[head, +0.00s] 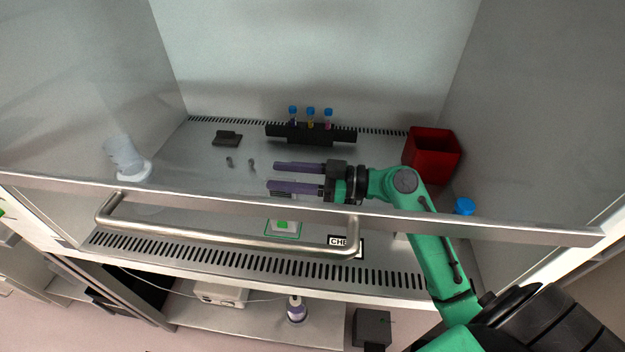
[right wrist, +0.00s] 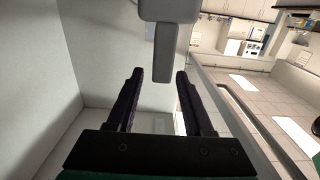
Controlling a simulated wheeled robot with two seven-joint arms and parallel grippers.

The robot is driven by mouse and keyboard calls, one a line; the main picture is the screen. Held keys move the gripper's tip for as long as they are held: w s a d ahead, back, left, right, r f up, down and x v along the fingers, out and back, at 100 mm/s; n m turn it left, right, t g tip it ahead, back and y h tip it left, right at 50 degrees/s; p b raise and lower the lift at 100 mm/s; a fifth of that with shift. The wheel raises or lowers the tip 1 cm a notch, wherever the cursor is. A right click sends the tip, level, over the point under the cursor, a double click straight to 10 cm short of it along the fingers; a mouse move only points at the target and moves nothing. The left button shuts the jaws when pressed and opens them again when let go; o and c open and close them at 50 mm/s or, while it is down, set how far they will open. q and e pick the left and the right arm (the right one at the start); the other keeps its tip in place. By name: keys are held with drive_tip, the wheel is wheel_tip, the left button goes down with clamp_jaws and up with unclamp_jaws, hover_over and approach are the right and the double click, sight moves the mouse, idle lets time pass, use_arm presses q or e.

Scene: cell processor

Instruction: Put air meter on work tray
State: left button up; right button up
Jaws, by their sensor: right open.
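My right gripper (head: 270,177) is open and points left inside the cabinet, with nothing between its purple fingers. A small pale device with a green patch (head: 283,225) is partly hidden behind the front frame and handle; I cannot tell if it is the air meter or the work tray. A white tilted cylinder on a round base (head: 124,158) stands at the far left behind the glass; I cannot name it surely. In the right wrist view, the open fingers (right wrist: 160,75) show with a grey T-shaped thing (right wrist: 167,35) beyond, unidentified. My left gripper is out of view.
A black rack with blue-capped tubes (head: 310,130) stands at the back. A red bin (head: 431,153) is at the right, a blue cap (head: 464,206) near it. A small black stand (head: 227,138) sits back left. The sash frame and metal handle (head: 225,243) cross the front.

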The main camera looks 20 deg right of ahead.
use_arm(q)
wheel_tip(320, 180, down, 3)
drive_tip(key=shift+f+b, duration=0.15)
drive_tip(key=shift+b, duration=0.95)
use_arm(e)
drive_tip(key=v, duration=0.7)
drive_tip(key=shift+s+d, duration=0.2)
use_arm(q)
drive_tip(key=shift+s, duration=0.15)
use_arm(e)
drive_tip(key=shift+f, duration=0.1)
